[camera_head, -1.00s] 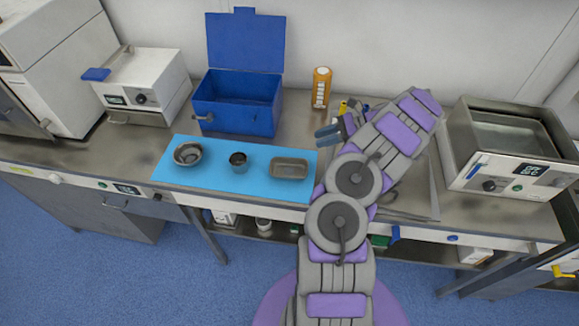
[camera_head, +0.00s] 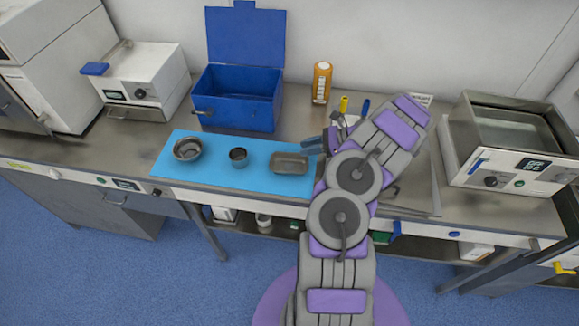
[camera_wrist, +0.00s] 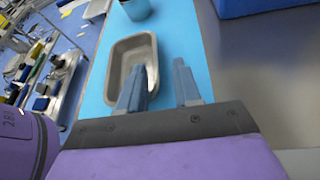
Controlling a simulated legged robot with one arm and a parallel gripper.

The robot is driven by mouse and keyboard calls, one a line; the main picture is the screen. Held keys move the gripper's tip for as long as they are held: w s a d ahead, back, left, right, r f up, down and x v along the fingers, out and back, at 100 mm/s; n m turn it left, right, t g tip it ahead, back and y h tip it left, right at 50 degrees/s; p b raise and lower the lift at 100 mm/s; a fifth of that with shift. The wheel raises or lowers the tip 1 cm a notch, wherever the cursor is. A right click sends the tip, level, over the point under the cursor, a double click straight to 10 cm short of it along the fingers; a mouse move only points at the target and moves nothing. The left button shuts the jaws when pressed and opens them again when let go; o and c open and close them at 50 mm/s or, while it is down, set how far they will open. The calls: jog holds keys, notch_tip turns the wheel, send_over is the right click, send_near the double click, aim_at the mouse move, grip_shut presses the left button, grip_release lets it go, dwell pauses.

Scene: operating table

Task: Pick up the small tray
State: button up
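The small tray (camera_head: 289,163) is a shallow grey metal rectangle lying flat at the right end of the light blue mat (camera_head: 215,176). It also shows in the wrist view (camera_wrist: 118,62), just beyond the fingers. My gripper (camera_head: 316,143) is close to the right side of the tray in the head view. In the wrist view my gripper (camera_wrist: 157,80) is open and empty, with a clear gap between its two fingers. The left finger overlaps the tray in the picture and the right finger is over the mat's edge. I cannot tell whether any finger touches the tray.
A metal cup (camera_head: 238,157) and a round bowl (camera_head: 187,148) stand left of the tray on the mat. An open blue box (camera_head: 235,104) stands behind them. An orange bottle (camera_head: 321,82) stands at the back. A water bath (camera_head: 515,140) is at right.

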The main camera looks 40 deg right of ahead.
aim_at(292, 158)
jog(key=shift+s+a+b+x, duration=0.15)
jog(key=shift+b+x, duration=0.1)
jog(key=shift+x, duration=0.75)
jog(key=shift+s+b+x, duration=0.1)
jog(key=shift+b+x, duration=0.15)
jog(key=shift+x, duration=0.75)
jog(key=shift+s+a+b+x, duration=0.15)
jog(key=shift+b+x, duration=0.1)
jog(key=shift+x, duration=0.8)
jog(key=shift+d+f, duration=0.1)
jog(key=shift+f, duration=0.05)
grip_shut()
